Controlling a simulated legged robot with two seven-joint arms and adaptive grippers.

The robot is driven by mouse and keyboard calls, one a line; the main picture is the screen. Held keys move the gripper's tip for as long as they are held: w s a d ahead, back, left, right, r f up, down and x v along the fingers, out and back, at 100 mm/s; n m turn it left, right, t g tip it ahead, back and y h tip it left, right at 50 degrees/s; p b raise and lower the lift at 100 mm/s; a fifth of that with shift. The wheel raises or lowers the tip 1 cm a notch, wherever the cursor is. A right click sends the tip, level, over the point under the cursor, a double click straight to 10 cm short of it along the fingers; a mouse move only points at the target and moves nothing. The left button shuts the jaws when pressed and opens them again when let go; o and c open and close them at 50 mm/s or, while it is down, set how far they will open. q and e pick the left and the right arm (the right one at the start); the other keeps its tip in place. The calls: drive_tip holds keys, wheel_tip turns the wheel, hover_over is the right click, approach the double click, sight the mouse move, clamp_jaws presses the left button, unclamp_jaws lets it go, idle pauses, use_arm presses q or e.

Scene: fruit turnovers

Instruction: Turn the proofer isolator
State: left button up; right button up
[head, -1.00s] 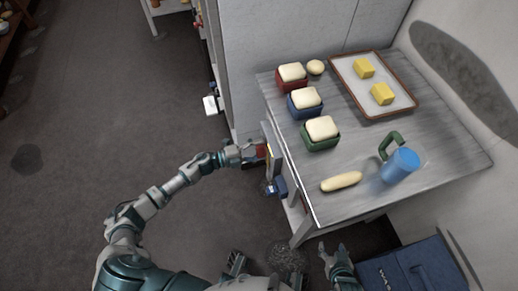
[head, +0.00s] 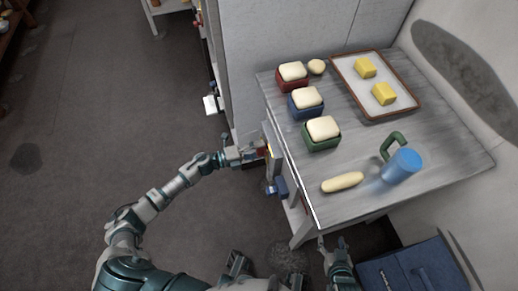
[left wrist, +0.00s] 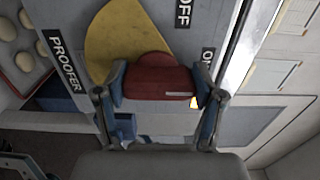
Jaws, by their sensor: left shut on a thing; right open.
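The proofer isolator shows in the left wrist view as a red handle (left wrist: 158,82) on a yellow plate (left wrist: 125,40). The grey panel around it is marked PROOFER, OFF and a partly hidden label starting with O. My left gripper (left wrist: 160,88) is shut on the red handle, with one finger at each end of it. In the head view my left gripper (head: 258,151) is at the panel on the table's left side, and the handle is mostly hidden there. My right gripper (head: 333,246) is open and empty, low in front of the table's near corner.
The metal table (head: 370,145) holds red, blue and green tins of dough (head: 323,129), a dough roll (head: 342,182), a blue cylinder (head: 403,165) and a tray (head: 417,110) with yellow blocks. A blue box (head: 415,270) stands below right. Floor at left is clear.

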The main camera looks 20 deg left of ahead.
use_arm(q)
drive_tip(key=shift+s+d+f, duration=0.1)
drive_tip(key=shift+s+f, duration=0.05)
drive_tip(key=shift+f, duration=0.15)
drive_tip(key=o, duration=1.7)
drive_tip(key=shift+r, duration=0.1)
drive_tip(key=v, duration=1.2)
